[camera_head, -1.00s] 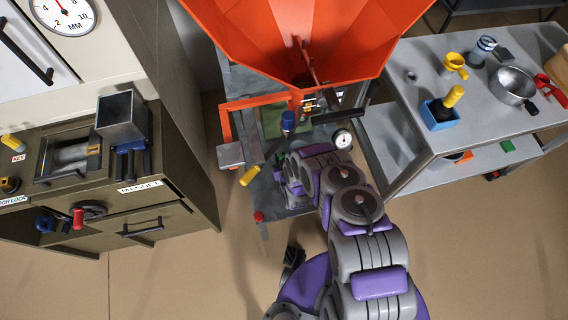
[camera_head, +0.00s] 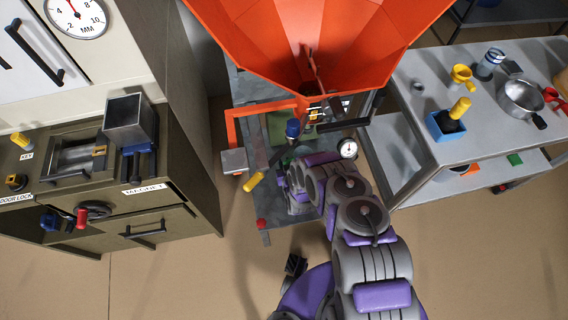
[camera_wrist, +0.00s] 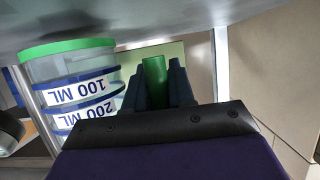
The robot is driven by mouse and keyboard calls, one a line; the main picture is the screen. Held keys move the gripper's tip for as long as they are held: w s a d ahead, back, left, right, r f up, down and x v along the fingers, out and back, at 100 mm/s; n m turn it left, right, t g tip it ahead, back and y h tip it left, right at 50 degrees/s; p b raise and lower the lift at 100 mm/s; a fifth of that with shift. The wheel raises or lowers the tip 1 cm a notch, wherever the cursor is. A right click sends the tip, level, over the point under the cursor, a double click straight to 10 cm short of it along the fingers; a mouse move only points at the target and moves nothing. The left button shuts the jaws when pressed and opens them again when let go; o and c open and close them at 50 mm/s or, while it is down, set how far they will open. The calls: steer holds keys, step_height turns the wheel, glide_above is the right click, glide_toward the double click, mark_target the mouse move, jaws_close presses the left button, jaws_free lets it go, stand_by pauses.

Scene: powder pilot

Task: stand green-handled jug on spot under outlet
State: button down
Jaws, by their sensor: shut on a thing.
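The jug (camera_wrist: 62,72) shows at the left of the wrist view, clear-walled with a green rim and blue bands reading 100 ML and 200 ML. Its green handle (camera_wrist: 155,80) stands between the two dark fingers of my gripper (camera_wrist: 161,84), which is shut on it. A pale green patch (camera_wrist: 190,50) shows behind the fingers, and a green patch (camera_head: 279,124) lies below the orange hopper (camera_head: 320,50). I cannot tell whether the jug touches the surface below it.
A grey bench (camera_head: 410,72) at right holds a blue box (camera_head: 445,126), a yellow funnel (camera_head: 461,73) and a pan (camera_head: 519,97). A dark cabinet (camera_head: 180,215) with a metal bin (camera_head: 128,120) stands at left. A yellow-handled lever (camera_head: 254,180) juts out near my arm. Floor at front is open.

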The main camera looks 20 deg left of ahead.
steer(key=c, duration=0.9)
jaws_free()
steer(key=shift+o, duration=0.4)
steer(key=o, duration=0.5)
steer(key=shift+s, duration=0.1)
steer(key=shift+p+v, duration=1.6)
steer(key=shift+v, duration=2.1)
steer(key=shift+f, duration=0.15)
steer(key=shift+f+b, duration=0.25)
steer(key=shift+b, duration=0.1)
steer(key=shift+f+b, duration=0.3)
steer(key=shift+b, duration=0.05)
